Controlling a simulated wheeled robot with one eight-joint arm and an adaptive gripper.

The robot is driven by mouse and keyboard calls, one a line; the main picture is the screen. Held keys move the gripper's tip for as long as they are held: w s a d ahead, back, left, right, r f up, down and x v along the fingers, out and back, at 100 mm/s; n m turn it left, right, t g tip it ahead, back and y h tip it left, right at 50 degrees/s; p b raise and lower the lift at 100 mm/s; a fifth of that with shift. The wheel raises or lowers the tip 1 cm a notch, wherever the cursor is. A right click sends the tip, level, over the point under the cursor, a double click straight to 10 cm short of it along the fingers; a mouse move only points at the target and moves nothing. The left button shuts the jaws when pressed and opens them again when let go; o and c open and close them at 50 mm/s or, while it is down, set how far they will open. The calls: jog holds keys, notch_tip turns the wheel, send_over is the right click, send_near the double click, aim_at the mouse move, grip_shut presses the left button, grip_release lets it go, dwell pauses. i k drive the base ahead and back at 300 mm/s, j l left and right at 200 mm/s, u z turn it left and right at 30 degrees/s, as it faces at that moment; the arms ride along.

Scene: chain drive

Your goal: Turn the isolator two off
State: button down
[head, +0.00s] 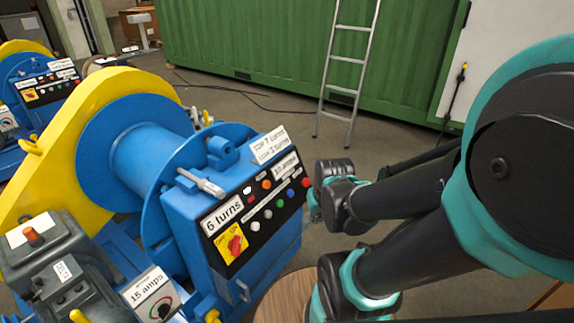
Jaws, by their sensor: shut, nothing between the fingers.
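A red rotary isolator knob (235,244) on a yellow plate sits at the lower left of the black panel on the near blue machine (180,215). The knob looks tilted; its exact setting is too small to read for sure. A second red knob on a yellow plate (30,95) shows on the machine behind at far left. No number two is readable at either. My arm's wrist end (338,190) is just right of the near panel, apart from the near knob. My gripper's fingers cannot be made out; they seem hidden past the wrist.
Coloured buttons (266,183) and a "6 turns" label (223,213) share the near panel. A "15 amps" dial box (155,298) and a grey motor unit (50,260) stand at lower left. A ladder (345,75) leans on a green container (250,45). Open floor lies behind.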

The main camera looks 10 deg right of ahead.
aim_at(234, 245)
jog(key=k+j+z, duration=0.15)
jog(key=z, duration=0.35)
jog(key=k+j+z, duration=0.15)
jog(key=z, duration=0.3)
jog(key=k+j+z, duration=0.1)
jog(key=k+z, duration=0.3)
jog(key=k, duration=1)
